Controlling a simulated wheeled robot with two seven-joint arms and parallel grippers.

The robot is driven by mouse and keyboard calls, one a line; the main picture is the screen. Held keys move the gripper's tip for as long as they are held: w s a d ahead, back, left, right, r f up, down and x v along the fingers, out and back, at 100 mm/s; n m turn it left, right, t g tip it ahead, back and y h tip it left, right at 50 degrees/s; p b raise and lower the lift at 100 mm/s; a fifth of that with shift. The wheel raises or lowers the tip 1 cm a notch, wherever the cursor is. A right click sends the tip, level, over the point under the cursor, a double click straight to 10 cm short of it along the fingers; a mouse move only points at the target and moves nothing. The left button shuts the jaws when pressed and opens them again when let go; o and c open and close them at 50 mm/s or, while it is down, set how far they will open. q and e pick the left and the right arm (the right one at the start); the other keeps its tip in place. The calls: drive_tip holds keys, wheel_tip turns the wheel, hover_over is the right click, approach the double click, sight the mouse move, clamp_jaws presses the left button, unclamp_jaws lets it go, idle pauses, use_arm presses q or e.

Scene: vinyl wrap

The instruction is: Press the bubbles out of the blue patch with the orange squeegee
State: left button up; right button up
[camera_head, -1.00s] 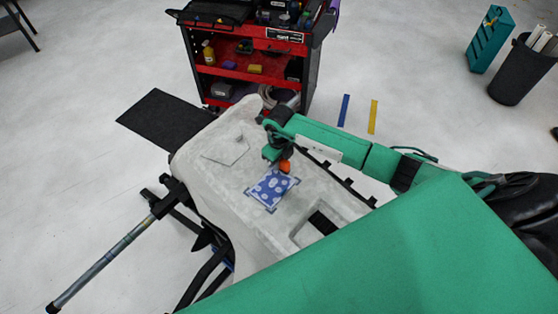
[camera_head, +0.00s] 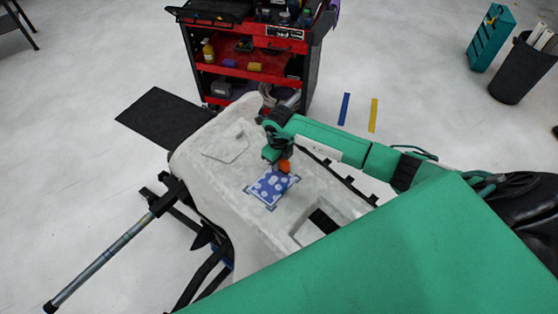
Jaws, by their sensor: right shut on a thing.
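The blue patch (camera_head: 268,188) with several pale bubbles lies on the light grey panel (camera_head: 225,180), with dark marks at its corners. The orange squeegee (camera_head: 285,166) is at the patch's upper right edge. My right gripper (camera_head: 280,157) is shut on the squeegee, just above the panel. Whether the squeegee's edge touches the patch is too small to tell. My left gripper is not in view.
The panel rests on a dark stand (camera_head: 176,195) and has a rectangular opening (camera_head: 323,221) at the lower right. A black sheet (camera_head: 164,124) extends at its upper left. A red tool cart (camera_head: 255,65) stands behind.

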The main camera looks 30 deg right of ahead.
sight(262, 185)
drive_tip(key=shift+s+a, duration=0.25)
drive_tip(key=shift+a, duration=0.25)
drive_tip(key=shift+s+a, duration=0.2)
drive_tip(key=shift+a, duration=0.25)
drive_tip(key=shift+a, duration=0.1)
drive_tip(key=shift+s+a+p, duration=0.15)
drive_tip(key=shift+s+a, duration=0.1)
drive_tip(key=shift+a, duration=0.2)
drive_tip(key=shift+s+a+p, duration=0.15)
drive_tip(key=shift+s+a, duration=0.05)
drive_tip(key=shift+a, duration=0.25)
drive_tip(key=shift+a, duration=0.1)
drive_tip(key=shift+s+a, duration=0.35)
drive_tip(key=shift+a, duration=0.35)
drive_tip(key=shift+s+a, duration=0.1)
drive_tip(key=shift+a, duration=0.15)
drive_tip(key=shift+s+a, duration=0.25)
drive_tip(key=shift+a, duration=0.25)
drive_tip(key=shift+s+a, duration=0.2)
drive_tip(key=shift+a, duration=0.25)
drive_tip(key=shift+a, duration=0.1)
